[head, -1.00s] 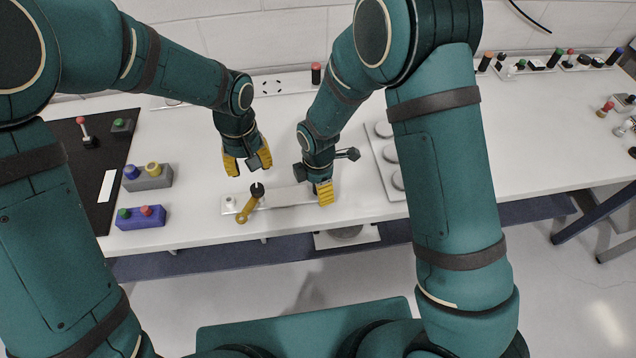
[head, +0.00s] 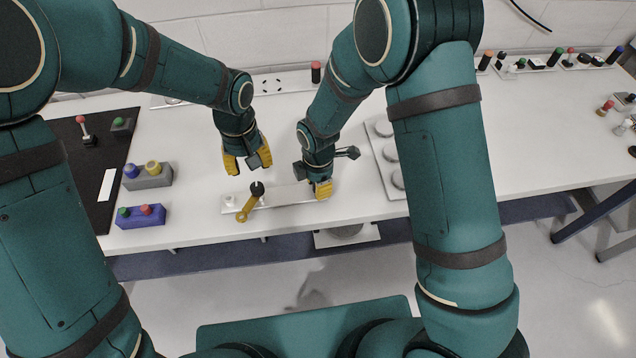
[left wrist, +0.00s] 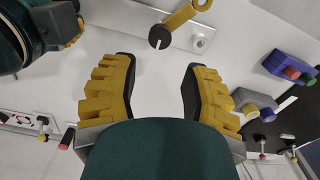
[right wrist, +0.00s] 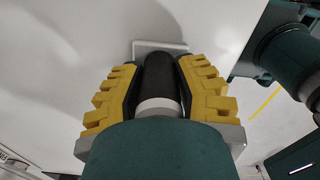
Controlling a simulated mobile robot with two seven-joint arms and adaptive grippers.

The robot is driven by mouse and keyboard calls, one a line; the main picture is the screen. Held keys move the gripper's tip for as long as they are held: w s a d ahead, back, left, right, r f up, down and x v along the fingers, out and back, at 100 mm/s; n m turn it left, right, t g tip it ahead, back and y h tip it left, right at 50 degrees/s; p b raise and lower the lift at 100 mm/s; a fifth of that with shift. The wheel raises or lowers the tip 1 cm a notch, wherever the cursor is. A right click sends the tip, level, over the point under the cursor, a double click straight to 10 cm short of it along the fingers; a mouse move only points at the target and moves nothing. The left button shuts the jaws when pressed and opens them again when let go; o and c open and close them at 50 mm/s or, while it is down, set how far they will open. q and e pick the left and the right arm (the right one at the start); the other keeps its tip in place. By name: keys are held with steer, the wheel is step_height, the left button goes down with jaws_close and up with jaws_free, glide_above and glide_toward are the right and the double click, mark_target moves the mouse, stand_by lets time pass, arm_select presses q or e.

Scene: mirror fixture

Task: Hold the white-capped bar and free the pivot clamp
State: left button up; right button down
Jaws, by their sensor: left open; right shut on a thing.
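The white-capped bar (right wrist: 160,82) is a black cylinder with a white end, seen in the right wrist view. My right gripper (head: 321,190) is shut on it at the right end of the light fixture plate (head: 283,197); in the head view the fingers hide the bar. The pivot clamp (head: 247,208) is a yellow lever with a round, slotted black head, lying across the plate's left part. It also shows at the top of the left wrist view (left wrist: 182,18). My left gripper (head: 247,163) is open and empty, behind the clamp and apart from it.
A grey box with blue and yellow buttons (head: 150,178) and a blue box (head: 141,217) stand left of the plate. A black mat (head: 85,165) lies farther left. A white tray with round discs (head: 380,160) is to the right. The table's front edge is close.

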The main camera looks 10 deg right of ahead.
mark_target(257, 186)
arm_select(q)
steer(key=o, duration=0.3)
steer(key=shift+o, duration=0.2)
step_height(257, 186, down, 10)
steer(key=m, duration=2.1)
steer(key=shift+d+r, duration=0.1)
steer(key=shift+o, duration=0.2)
jaws_close()
